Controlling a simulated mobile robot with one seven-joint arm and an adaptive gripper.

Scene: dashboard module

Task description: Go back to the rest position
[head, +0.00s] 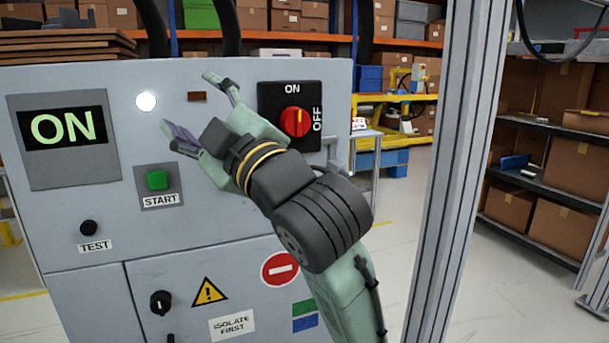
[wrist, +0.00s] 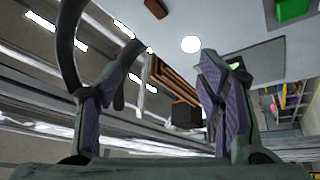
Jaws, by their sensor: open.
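My gripper (head: 195,112) is open and empty in front of the upper middle of the grey control panel (head: 225,220). Its fingers point to the upper left in the head view, near the lit white lamp (head: 146,101). In the wrist view the two purple-padded fingers (wrist: 158,110) stand wide apart with nothing between them. The red rotary switch (head: 295,122) is just right of my gripper, its mark upright toward ON. The display (head: 62,126) reads ON. The green START button (head: 157,180) is below and left of my gripper.
A black TEST button (head: 88,228) and a black knob (head: 160,302) sit lower on the panel. A grey metal post (head: 460,170) stands to the right of my arm. Shelves with cardboard boxes (head: 570,170) stand behind at right. Open floor shows between.

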